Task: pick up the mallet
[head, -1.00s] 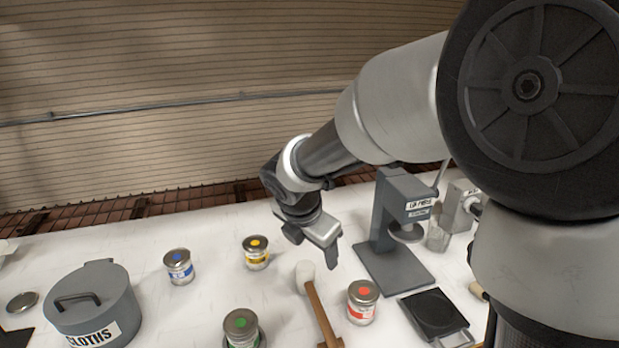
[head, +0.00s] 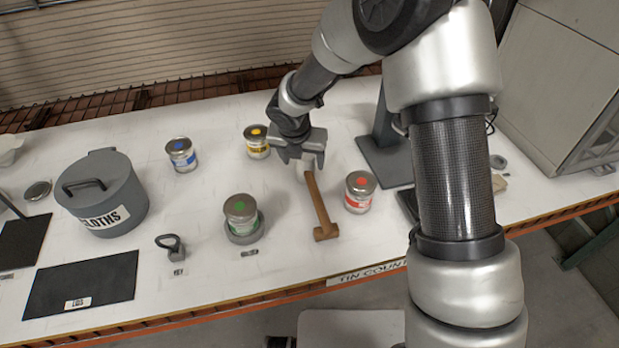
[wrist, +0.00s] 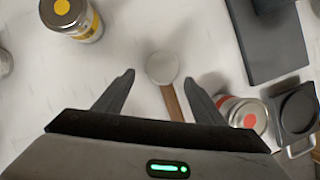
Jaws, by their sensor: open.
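The mallet (head: 318,203) lies on the white table, with a brown wooden handle running toward the front and a wooden block at its near end. Its pale round head shows in the wrist view (wrist: 162,68), between and beyond my fingertips, with part of the handle below it. My gripper (head: 305,160) is over the far, pale end of the mallet. In the wrist view my gripper (wrist: 160,80) is open, with a finger on each side of the mallet and nothing held. The gripper hides part of the pale head in the head view.
A red-labelled tin (head: 359,192) stands close right of the mallet; a green-topped tin (head: 240,212) stands left. A yellow tin (head: 256,142) and blue tin (head: 181,155) are behind. A grey stand (head: 385,155) is at right, and a cloths pot (head: 103,195) at far left.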

